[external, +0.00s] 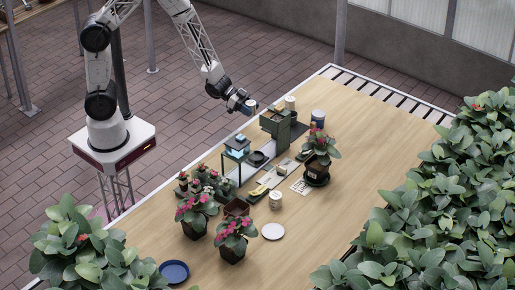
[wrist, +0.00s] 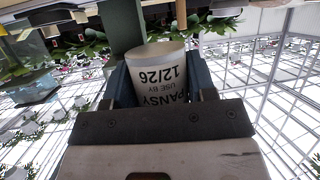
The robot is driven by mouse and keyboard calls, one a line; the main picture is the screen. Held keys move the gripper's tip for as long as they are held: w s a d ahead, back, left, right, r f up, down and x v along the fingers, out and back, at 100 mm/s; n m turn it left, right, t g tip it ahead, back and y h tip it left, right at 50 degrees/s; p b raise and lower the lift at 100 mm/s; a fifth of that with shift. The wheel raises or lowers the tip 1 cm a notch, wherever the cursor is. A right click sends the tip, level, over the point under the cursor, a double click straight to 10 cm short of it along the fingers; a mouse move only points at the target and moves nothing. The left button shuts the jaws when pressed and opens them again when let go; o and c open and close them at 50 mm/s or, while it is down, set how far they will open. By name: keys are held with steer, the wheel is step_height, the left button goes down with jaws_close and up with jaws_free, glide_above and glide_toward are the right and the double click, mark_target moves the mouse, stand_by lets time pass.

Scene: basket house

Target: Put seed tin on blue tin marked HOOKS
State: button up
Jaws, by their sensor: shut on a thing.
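My gripper (external: 246,105) is shut on a pale seed tin (wrist: 160,62), held at the back left edge of the table. In the wrist view the tin sits between the two dark fingers, its print upside down: PANSY, USE BY 12/26. In the external view only a small pale part of it shows at the fingertips. A blue tin (external: 318,118) with a pale top stands on the table at the back, to the right of my gripper and apart from it. Its marking is too small to read.
A green box-like stand (external: 275,124) and a white tin (external: 290,102) stand between my gripper and the blue tin. A flowering pot (external: 317,172) stands in front of the blue tin. Another white tin (external: 275,200) is nearer.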

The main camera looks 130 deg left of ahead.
steer(key=w+a+r, duration=0.5)
steer(key=w+a, duration=0.4)
steer(key=w, duration=0.1)
steer(key=shift+w+r, duration=0.15)
steer(key=shift+w, duration=0.1)
steer(key=shift+w+a, duration=0.1)
steer(key=shift+a, duration=0.05)
glide_above(318, 113)
steer(key=shift+s+f, duration=0.25)
steer(key=shift+f, duration=0.45)
steer(key=shift+w, duration=0.25)
steer(key=shift+a+f, duration=0.1)
steer(key=shift+f, duration=1.7)
